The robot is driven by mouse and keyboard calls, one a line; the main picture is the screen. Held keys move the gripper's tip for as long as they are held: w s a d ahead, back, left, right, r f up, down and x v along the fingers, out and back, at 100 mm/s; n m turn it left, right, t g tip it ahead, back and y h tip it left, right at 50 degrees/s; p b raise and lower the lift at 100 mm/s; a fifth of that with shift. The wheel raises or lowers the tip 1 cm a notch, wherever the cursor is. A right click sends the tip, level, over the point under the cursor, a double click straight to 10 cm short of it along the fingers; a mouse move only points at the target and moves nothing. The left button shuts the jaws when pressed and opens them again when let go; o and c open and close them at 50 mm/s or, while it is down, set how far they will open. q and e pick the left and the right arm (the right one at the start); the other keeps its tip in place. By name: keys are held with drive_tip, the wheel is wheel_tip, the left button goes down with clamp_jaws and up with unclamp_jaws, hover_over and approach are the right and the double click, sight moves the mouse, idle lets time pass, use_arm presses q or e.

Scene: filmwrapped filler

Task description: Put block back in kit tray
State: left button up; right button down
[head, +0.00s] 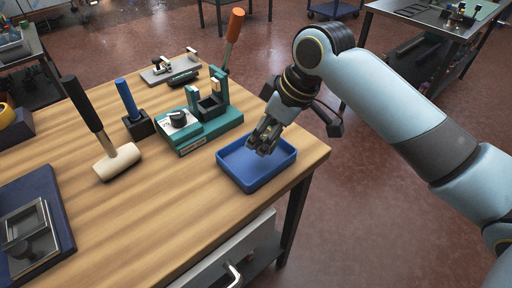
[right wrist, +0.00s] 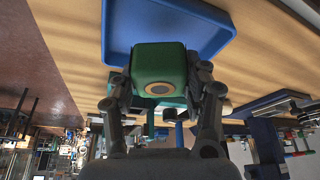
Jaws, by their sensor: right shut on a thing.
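A blue open tray (head: 232,174) lies on the wooden table near its right corner; it also shows in the right wrist view (right wrist: 200,22). My right gripper (head: 263,148) reaches down over the tray. In the right wrist view my right gripper (right wrist: 160,88) is shut on a green block (right wrist: 150,58) with a tan ring and dark centre on its face. The block shows against the tray, and I cannot tell whether it touches the tray floor. In the head view the fingers hide the block. My left gripper is not in view.
A green vise-like fixture (head: 205,125) stands just left of the tray. A mallet (head: 117,160), a blue-handled tool in a black holder (head: 128,95) and a dark-blue mat (head: 35,240) lie further left. An orange-handled tool (head: 235,28) stands behind. The table's right edge is close to the tray.

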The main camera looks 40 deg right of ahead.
sight(257, 160)
drive_tip(key=shift+w+a+f, duration=0.55)
drive_tip(key=shift+w+a, duration=0.05)
drive_tip(key=shift+w, duration=0.15)
drive_tip(key=shift+f, duration=0.35)
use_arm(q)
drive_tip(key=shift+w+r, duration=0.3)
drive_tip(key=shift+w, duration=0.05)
use_arm(e)
drive_tip(key=shift+f, duration=1.7)
drive_tip(key=shift+f, duration=0.1)
drive_tip(key=c, duration=0.6)
unclamp_jaws()
use_arm(q)
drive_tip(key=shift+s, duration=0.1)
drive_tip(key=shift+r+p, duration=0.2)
drive_tip(key=shift+p, duration=0.2)
use_arm(e)
drive_tip(key=v, duration=1.2)
